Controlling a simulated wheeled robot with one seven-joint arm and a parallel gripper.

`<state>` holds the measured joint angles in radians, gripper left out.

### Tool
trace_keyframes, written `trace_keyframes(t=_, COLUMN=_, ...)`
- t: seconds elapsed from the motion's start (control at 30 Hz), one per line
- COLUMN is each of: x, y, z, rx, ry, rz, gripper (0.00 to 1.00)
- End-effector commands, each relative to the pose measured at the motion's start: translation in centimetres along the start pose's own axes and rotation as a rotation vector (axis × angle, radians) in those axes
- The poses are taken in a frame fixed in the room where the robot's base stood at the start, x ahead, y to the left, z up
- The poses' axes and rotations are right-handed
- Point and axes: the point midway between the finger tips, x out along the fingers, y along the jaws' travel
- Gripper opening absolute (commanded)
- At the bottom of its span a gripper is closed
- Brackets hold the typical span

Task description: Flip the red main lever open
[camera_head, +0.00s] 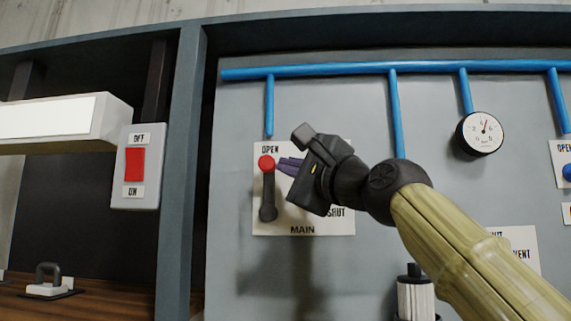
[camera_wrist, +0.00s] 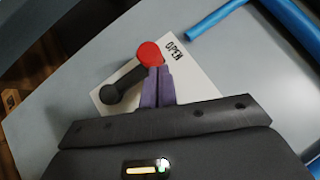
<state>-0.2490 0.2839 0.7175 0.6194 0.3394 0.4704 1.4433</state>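The main lever has a red knob (camera_head: 266,163) on a black arm (camera_head: 268,190), mounted on a white plate (camera_head: 290,228) marked OPEN, SHUT and MAIN. The lever stands upright, its knob just under the word OPEN; the word SHUT is at the plate's right, partly hidden by my gripper. My gripper (camera_head: 286,166) is just right of the knob, its purple fingers pointing left. In the wrist view the fingers (camera_wrist: 157,84) lie together with nothing between them. Their tips are right by the red knob (camera_wrist: 149,54); I cannot tell if they touch it.
Blue pipes (camera_head: 330,72) and a round gauge (camera_head: 480,133) are on the grey panel above and right. A red OFF/ON switch (camera_head: 135,164) is left of a dark post (camera_head: 183,150). A white ribbed cylinder (camera_head: 416,300) stands below my arm.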

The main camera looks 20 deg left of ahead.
Motion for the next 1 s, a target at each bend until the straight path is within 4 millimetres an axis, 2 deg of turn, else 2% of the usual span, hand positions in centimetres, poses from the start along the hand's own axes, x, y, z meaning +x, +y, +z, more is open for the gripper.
trace_keyframes(t=0.37, x=0.0, y=0.0, z=0.1, rx=0.002, ry=-0.003, rz=0.0, gripper=0.0)
trace_keyframes(t=0.57, x=-0.9, y=0.0, z=-0.6, rx=0.003, ry=-0.003, rz=-0.001, gripper=0.0)
trace_keyframes(t=0.77, x=-3.3, y=-0.5, z=-2.7, rx=0.003, ry=-0.005, rz=-0.002, gripper=0.0)
trace_keyframes(t=1.0, x=-7.7, y=-1.0, z=-2.3, rx=0.0, ry=-0.006, rz=-0.002, gripper=0.0)
